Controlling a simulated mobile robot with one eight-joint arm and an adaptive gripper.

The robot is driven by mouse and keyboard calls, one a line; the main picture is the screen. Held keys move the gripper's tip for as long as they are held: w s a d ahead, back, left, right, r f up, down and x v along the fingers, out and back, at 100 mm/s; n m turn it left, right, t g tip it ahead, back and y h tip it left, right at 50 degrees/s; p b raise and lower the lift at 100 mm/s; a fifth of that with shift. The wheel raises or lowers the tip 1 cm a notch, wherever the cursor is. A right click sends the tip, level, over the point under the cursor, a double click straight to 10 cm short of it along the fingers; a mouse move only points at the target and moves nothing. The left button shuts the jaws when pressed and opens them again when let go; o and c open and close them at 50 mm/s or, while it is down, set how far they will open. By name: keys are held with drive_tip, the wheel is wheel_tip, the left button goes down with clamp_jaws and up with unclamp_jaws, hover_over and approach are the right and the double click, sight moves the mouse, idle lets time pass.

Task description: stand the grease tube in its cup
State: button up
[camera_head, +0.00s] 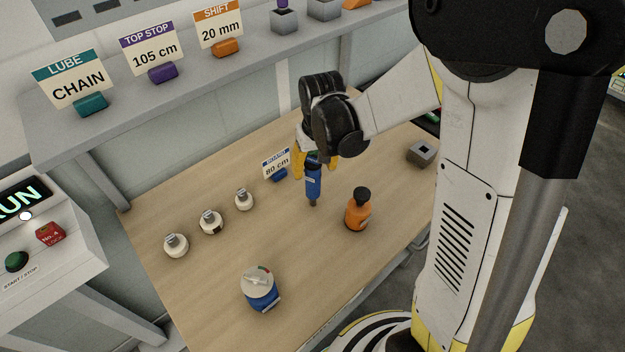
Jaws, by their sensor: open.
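The blue grease tube (313,184) is upright in the middle of the table, with its narrow dark end down. My gripper (317,163) is above it, with yellow fingers on either side of its top. The fingers are open, and the dark wrist hides part of them. I cannot tell whether the tube's lower end touches the table. A grey square block with a dark hole (422,152), which looks like a cup, stands at the table's right side. It is empty and well to the right of the tube.
An orange bottle (358,210) stands close to the right of the tube. A small 80 cm sign (277,164) is just left. Three small jars (211,222) and a blue-white canister (260,288) stand nearer. The shelf (190,95) holds signs and grey blocks (284,21).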

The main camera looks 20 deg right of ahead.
drive_tip(key=f, duration=0.2)
drive_tip(key=f+b, duration=0.1)
drive_tip(key=f, duration=0.1)
drive_tip(key=shift+w+a, duration=0.15)
drive_tip(key=shift+w, duration=0.25)
drive_tip(key=shift+r, duration=0.1)
clamp_jaws()
